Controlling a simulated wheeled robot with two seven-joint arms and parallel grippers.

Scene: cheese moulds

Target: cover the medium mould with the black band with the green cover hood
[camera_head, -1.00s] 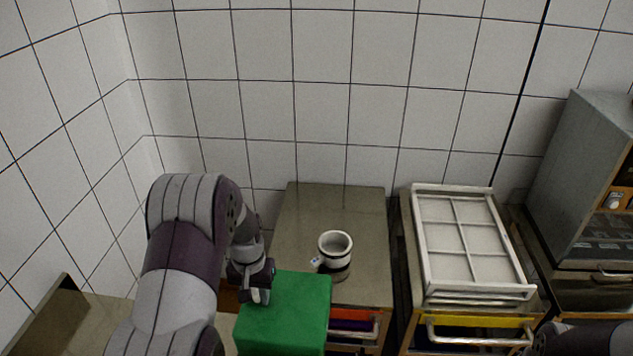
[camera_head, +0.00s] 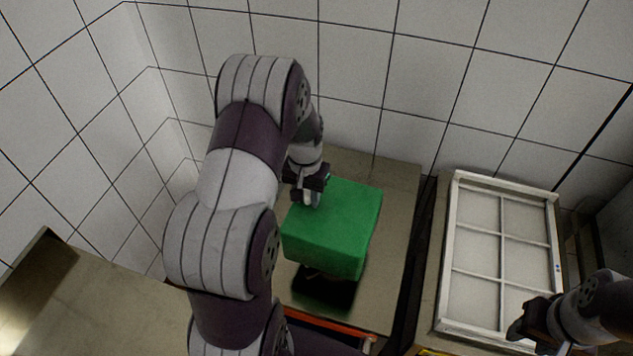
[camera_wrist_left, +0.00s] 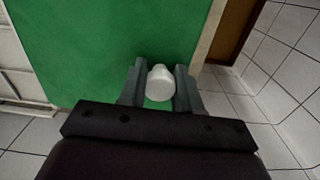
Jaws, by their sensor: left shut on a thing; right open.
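The green cover hood (camera_head: 335,232) is a box-shaped cover hanging from my left gripper (camera_head: 311,197) above the steel table. In the left wrist view the gripper (camera_wrist_left: 160,75) is shut on the hood's white knob (camera_wrist_left: 160,84), and the green top (camera_wrist_left: 105,45) fills much of the picture. The mould with the black band is not visible; the hood blocks the spot behind and under it. A small dark sliver shows under the hood's lower edge, but I cannot tell what it is. My right gripper (camera_head: 524,328) is open and empty at the lower right.
The steel table (camera_head: 392,285) has bare surface right of the hood, and a dark shadow lies below the hood. A white gridded rack (camera_head: 452,250) stands on the unit to the right, with a gap between. Tiled walls close off the back and left. Another steel surface (camera_head: 95,310) is at lower left.

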